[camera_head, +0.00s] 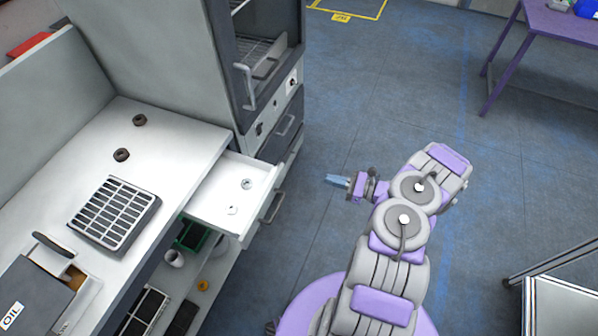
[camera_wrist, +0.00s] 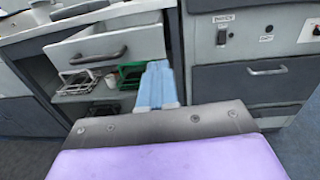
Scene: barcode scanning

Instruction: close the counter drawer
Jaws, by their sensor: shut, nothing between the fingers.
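The white counter drawer (camera_head: 232,195) is pulled out from under the white counter (camera_head: 165,150) in the head view, with small items lying in it. In the wrist view its grey front and dark handle (camera_wrist: 100,56) show at the upper left. My gripper (camera_head: 337,181) is shut and empty. It is to the right of the drawer front and apart from it in the head view. In the wrist view my blue fingers (camera_wrist: 157,84) point toward the counter, just right of the drawer.
A grey cabinet with dark drawers (camera_wrist: 250,77) stands right beside the open drawer. Shelves below the counter hold a green crate (camera_head: 192,236) and other containers. A black rack (camera_head: 114,206) sits on the counter. The blue floor (camera_head: 390,90) beyond my arm is clear.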

